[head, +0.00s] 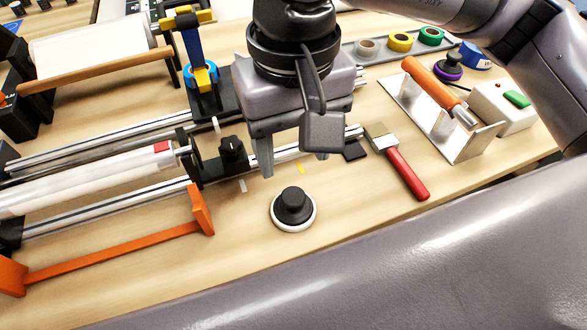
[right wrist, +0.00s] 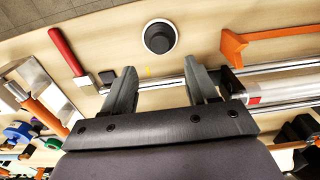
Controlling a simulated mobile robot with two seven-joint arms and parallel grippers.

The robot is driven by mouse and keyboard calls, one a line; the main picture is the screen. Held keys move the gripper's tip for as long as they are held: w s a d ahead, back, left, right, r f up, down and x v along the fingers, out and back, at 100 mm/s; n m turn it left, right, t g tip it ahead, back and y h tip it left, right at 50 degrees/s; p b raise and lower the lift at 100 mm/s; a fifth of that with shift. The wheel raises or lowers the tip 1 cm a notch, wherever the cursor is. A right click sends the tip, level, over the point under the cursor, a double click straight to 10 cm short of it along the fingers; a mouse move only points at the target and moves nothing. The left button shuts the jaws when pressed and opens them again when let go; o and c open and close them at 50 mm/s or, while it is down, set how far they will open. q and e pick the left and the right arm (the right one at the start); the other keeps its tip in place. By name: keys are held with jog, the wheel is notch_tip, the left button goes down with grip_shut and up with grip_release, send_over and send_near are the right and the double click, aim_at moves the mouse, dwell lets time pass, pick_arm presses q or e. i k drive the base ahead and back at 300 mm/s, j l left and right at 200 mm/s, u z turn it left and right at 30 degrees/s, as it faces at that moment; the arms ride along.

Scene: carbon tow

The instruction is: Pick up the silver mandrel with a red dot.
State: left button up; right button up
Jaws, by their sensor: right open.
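A pale, whitish cylinder (head: 85,185) with a red patch at its right end lies along the rails at the left in the head view. It also shows at the right of the right wrist view (right wrist: 285,83). I see no separate silver mandrel with a round red dot. My right gripper (head: 293,160) is open and empty above the table, to the right of the cylinder's red end. Its two fingers (right wrist: 158,78) stand apart in the right wrist view, with nothing between them. My left gripper is not in view.
A black knob on a white disc (head: 293,212) stands just in front of my right gripper. A red-handled brush (head: 405,172) lies to its right. An orange arm (head: 115,252) is in front of the rails. A metal stand (head: 420,118) holds an orange-handled tool.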

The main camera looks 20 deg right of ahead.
aim_at(45, 192)
jog(key=k, duration=1)
